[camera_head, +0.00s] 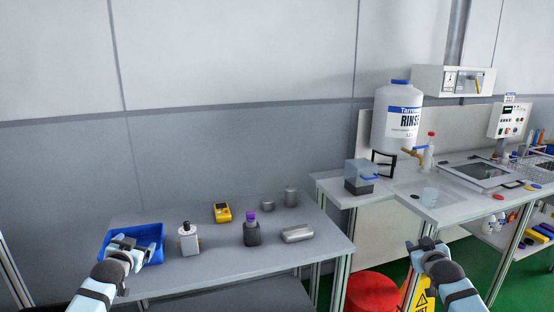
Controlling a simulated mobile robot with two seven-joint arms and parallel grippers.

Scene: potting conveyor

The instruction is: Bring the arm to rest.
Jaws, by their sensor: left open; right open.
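My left gripper (126,246) is open and empty at the lower left. In the picture it overlaps the blue bin (152,231) on the left end of the grey table (220,264); I cannot tell how far above or in front of the bin it is. My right gripper (426,247) is open and empty at the lower right, in front of the right workbench (455,211), with green floor behind it. Both forearms come in from the bottom edge and stand well apart. Neither gripper holds anything.
On the grey table stand a white bottle (188,240), a yellow device (222,212), a dark purple-capped bottle (251,231) and metal containers (297,233). A red stool (372,293) and yellow floor sign (423,299) stand near my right arm. A large rinse jug (397,118) stands above the workbench.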

